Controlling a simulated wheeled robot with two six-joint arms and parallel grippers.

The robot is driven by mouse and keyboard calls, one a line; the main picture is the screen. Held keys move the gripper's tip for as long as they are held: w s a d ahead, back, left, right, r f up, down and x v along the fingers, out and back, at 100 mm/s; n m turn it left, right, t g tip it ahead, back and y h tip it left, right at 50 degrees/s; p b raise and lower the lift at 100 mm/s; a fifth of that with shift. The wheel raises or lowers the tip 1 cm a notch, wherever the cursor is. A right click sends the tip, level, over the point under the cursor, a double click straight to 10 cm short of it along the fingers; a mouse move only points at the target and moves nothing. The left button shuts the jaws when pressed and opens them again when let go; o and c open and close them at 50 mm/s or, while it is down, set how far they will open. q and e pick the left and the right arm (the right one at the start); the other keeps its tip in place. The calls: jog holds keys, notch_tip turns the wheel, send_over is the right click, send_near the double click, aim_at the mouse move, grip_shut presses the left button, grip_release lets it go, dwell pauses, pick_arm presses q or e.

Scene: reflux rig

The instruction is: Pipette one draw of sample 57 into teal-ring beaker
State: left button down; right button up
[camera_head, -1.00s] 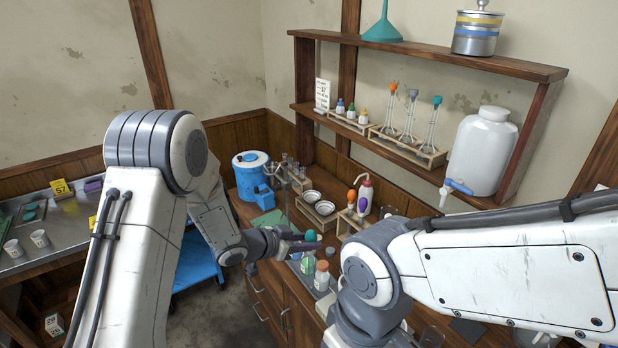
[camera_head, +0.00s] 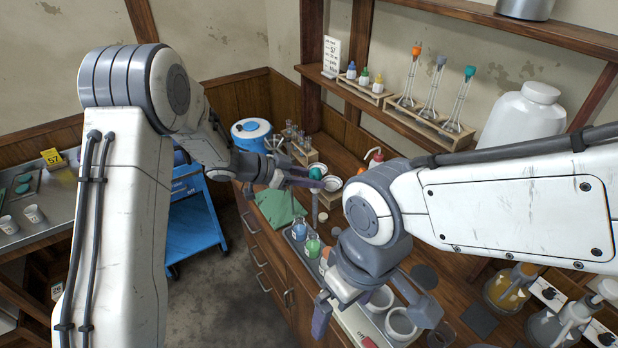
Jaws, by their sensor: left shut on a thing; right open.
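My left gripper (camera_head: 318,180) is shut on a teal-bulbed thing, likely the pipette, whose bulb (camera_head: 333,184) shows at the fingertips above the wooden bench. The rest of it is hard to make out. I cannot make out a teal ring on any beaker.
Bottles with blue (camera_head: 299,231) and green (camera_head: 313,246) contents stand at the bench's front edge, near a green cloth (camera_head: 278,207). A blue cooler (camera_head: 251,134) stands at the back. Shelf flasks (camera_head: 432,88) and a white jug (camera_head: 522,125) are above. Round flasks (camera_head: 512,287) stand at right.

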aim_at(315, 201)
pick_arm(q)
jog(key=shift+f+b, duration=0.8)
jog(key=shift+f, duration=0.15)
notch_tip(315, 201, down, 10)
jog(key=b, duration=0.5)
jog(key=shift+r, duration=0.25)
jog(key=shift+s, duration=0.1)
jog(key=c, duration=1.3)
grip_release()
jog(key=shift+r, duration=0.1)
